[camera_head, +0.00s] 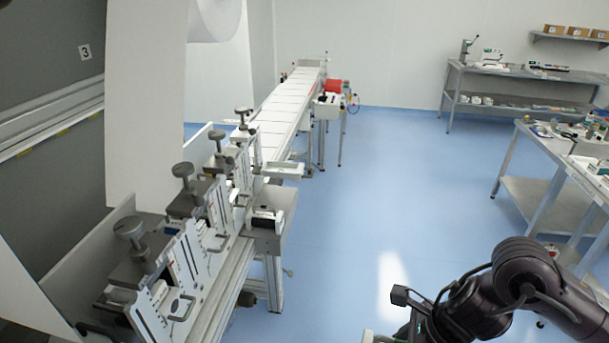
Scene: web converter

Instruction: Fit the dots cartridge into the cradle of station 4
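A row of stations with grey clamp knobs (183,172) runs along the converter at left. I cannot tell which one is station 4, and its cradle is not distinguishable. I cannot identify the dots cartridge in this view. My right arm comes in at the lower right, dark and bent. Its gripper end (396,318) is at the bottom edge, partly cut off, over the floor to the right of the converter. A small pale and green part shows beside it, and I cannot tell whether it is held. My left gripper is out of view.
A long white conveyor (283,108) runs to the back. A grey box (268,222) juts from the converter's near side. A metal bench (548,160) with small items stands at right, another bench (520,72) at the back. The blue floor (390,180) between is clear.

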